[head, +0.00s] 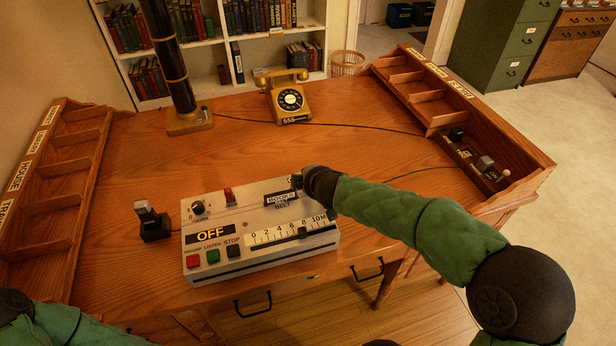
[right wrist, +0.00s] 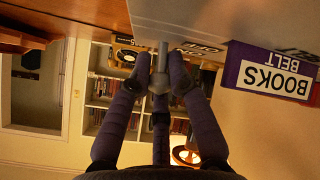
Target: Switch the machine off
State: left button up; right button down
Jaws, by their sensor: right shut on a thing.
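The machine (head: 265,228) is a pale grey box on the desk, with a black "OFF" plate, a dial knob, a red switch, a scale with slider, and red, green and dark buttons. A purple "BOOKS BELT" label (head: 281,198) is on its top; it also shows upside down in the right wrist view (right wrist: 268,78). My right gripper (head: 300,181) is at the machine's far right corner. In the right wrist view its fingers (right wrist: 158,82) are closed around a small grey lever (right wrist: 162,56); the lever's base is partly hidden.
A brass telephone (head: 290,98) and a dark column lamp (head: 190,119) stand at the back of the desk. A small black device (head: 152,222) sits left of the machine. Wooden pigeonhole racks line the left (head: 72,137) and right (head: 428,121) sides.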

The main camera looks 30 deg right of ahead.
jog(key=c, duration=1.1)
grip_release()
jog(key=shift+g, duration=0.3)
